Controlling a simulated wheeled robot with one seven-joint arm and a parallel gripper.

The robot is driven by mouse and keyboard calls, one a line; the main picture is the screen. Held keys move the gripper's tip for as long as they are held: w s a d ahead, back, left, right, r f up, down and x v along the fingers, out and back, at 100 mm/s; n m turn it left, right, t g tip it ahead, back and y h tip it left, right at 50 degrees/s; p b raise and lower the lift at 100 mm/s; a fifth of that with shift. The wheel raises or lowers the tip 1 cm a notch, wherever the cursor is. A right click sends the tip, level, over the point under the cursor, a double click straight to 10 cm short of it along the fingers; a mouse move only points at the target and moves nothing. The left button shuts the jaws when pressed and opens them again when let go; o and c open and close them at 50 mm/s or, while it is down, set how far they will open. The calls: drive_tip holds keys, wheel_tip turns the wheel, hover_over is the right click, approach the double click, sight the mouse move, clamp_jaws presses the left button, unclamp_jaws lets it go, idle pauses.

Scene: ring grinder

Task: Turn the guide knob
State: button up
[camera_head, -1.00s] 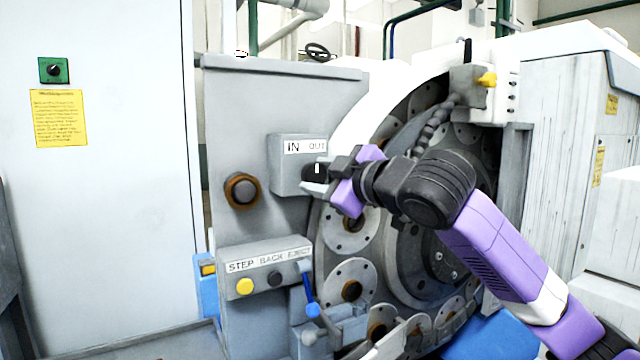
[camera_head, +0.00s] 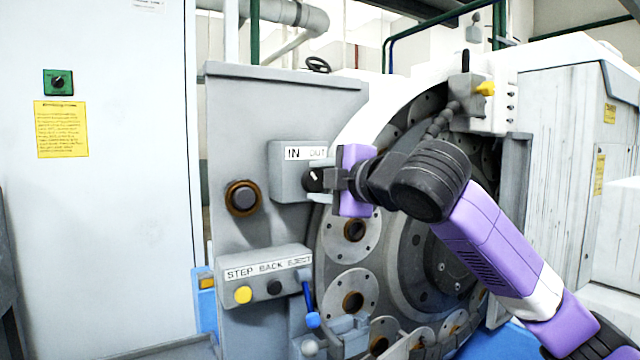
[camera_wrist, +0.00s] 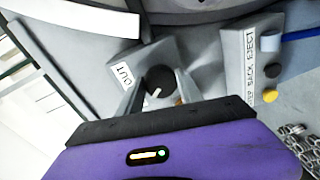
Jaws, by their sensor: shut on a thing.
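The guide knob (camera_head: 314,179) is a round black knob with a white pointer line, on the front of a grey box (camera_head: 290,158) labelled IN and OUT. In the wrist view the knob (camera_wrist: 159,82) sits between my two fingers, its white line showing, with the OUT label beside it. My gripper (camera_head: 324,181) comes in from the right and is shut on the knob. In the wrist view my gripper (camera_wrist: 160,92) has a finger on each side of the knob.
Below is a STEP BACK EJECT panel (camera_head: 266,270) with yellow and black buttons and a blue-handled lever (camera_head: 309,300). A large ring of discs (camera_head: 352,292) lies behind my arm. A grey-white cabinet (camera_head: 110,220) stands further left.

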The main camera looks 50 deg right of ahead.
drive_tip(key=shift+a+f, duration=0.15)
drive_tip(key=shift+f, duration=0.05)
drive_tip(key=o, duration=1.1)
drive_tip(key=shift+r, duration=0.1)
drive_tip(key=b+v, duration=0.1)
drive_tip(key=v, duration=0.6)
drive_tip(key=shift+s+b, duration=0.35)
drive_tip(key=shift+b, duration=0.05)
drive_tip(key=shift+a+r, duration=0.1)
drive_tip(key=shift+r, duration=0.05)
